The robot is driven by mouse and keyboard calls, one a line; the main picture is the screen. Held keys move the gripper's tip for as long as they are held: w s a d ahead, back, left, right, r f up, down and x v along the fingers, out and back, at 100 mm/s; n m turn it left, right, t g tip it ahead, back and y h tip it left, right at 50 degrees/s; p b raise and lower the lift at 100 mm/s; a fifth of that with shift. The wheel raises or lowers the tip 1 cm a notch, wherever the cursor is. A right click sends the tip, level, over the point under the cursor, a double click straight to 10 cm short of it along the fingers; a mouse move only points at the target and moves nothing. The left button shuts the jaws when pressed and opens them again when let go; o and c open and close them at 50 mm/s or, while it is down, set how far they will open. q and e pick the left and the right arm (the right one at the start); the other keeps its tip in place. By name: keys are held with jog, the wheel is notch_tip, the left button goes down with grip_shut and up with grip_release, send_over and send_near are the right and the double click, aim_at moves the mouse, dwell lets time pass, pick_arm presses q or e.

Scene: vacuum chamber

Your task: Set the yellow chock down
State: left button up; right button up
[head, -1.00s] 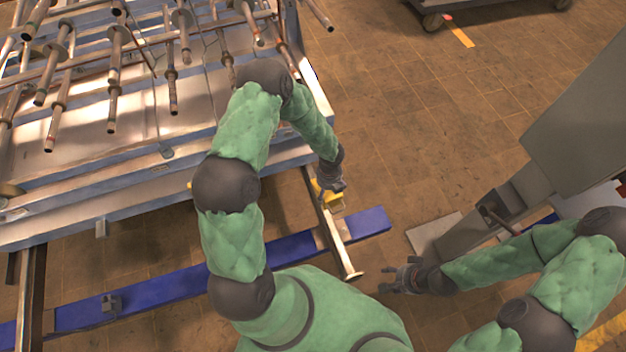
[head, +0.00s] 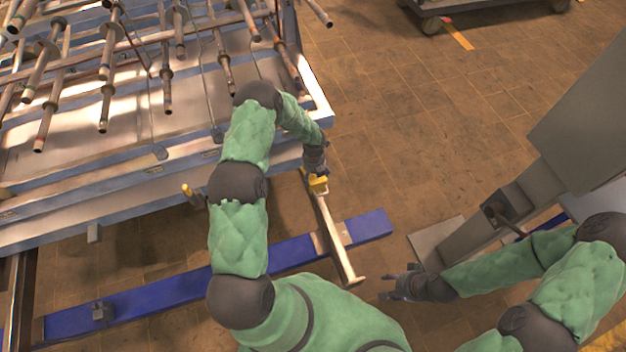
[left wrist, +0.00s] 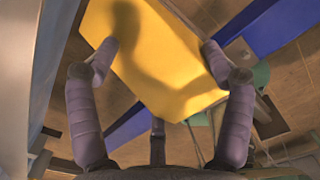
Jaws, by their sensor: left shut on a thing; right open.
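The yellow chock (head: 319,186) is in my left gripper (head: 318,178), beside the right front corner of the metal frame in the head view. In the left wrist view the chock (left wrist: 150,60) fills the upper middle, with the fingers of the left gripper (left wrist: 160,75) on both sides of it. It appears over the far end of a pale metal rail (head: 338,243); I cannot tell whether it touches the rail. My right gripper (head: 391,286) is open and empty, low over the floor right of the rail.
A large metal frame (head: 120,206) with many rods fills the left. A blue beam (head: 365,228) crosses under the rail. A grey column (head: 465,235) rises at right. Tiled floor between is clear.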

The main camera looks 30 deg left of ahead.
aim_at(313, 178)
pick_arm(q)
jog(key=shift+w+a+f, duration=0.25)
jog(key=shift+a+f, duration=0.05)
jog(key=shift+f, duration=0.15)
jog(key=shift+w+f+b, duration=0.1)
jog(key=shift+f+b, duration=0.95)
jog(key=shift+f, duration=0.45)
jog(key=shift+f, duration=0.1)
jog(key=o, duration=1.4)
jog(key=shift+f, duration=0.1)
